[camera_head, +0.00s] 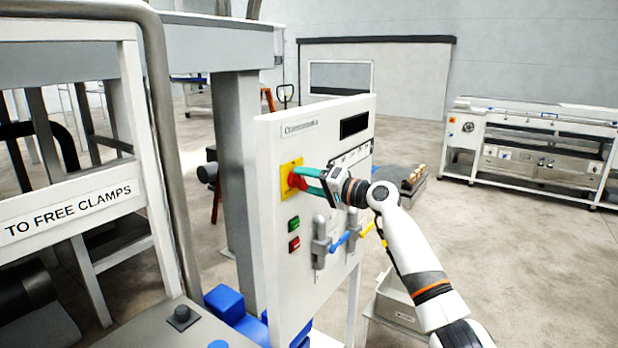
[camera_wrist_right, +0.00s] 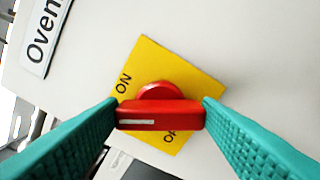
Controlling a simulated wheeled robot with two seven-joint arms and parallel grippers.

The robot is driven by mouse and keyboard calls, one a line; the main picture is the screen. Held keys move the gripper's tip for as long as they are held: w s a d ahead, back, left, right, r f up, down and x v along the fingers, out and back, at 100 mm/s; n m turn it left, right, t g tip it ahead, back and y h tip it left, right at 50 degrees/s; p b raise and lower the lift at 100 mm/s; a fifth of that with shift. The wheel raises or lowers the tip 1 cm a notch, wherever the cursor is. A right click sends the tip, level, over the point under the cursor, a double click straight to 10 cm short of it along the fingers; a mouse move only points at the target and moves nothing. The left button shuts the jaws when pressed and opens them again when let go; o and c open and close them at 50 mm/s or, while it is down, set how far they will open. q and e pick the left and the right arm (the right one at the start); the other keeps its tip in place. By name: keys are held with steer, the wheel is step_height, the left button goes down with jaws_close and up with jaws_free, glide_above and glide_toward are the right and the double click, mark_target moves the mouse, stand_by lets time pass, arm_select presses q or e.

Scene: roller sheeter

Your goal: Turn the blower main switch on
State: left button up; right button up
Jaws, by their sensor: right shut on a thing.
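A red rotary switch (camera_wrist_right: 160,114) sits on a yellow plate (camera_wrist_right: 187,72) marked ON and OFF in the right wrist view. The OFF marking is partly hidden behind the red handle. A white line shows on the handle's left part, below the ON marking. In the head view the yellow plate (camera_head: 289,165) is on the front of a white control panel (camera_head: 269,215), and the switch is mostly covered by my gripper. My right gripper (camera_head: 303,175) is shut on the switch handle, with a teal finger at each end. My left gripper is not in view.
Below the switch are a green button (camera_head: 294,224) and a red button (camera_head: 294,244). Grey valves with a blue handle (camera_head: 340,242) and a yellow handle (camera_head: 367,228) stand close under my right arm. A grey metal post (camera_head: 240,150) is behind the panel. Open floor lies to the right.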

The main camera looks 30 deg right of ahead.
steer(key=shift+d+m+p, duration=0.1)
steer(key=shift+m+p, duration=1.5)
steer(key=shift+m, duration=1.4)
steer(key=o, duration=1)
steer(key=shift+f, duration=0.1)
steer(key=shift+s+d+f+b, duration=0.15)
steer(key=shift+s+b, duration=0.15)
steer(key=shift+s, duration=0.15)
steer(key=b+v, duration=0.4)
steer(key=v, duration=0.7)
steer(key=shift+b, duration=0.4)
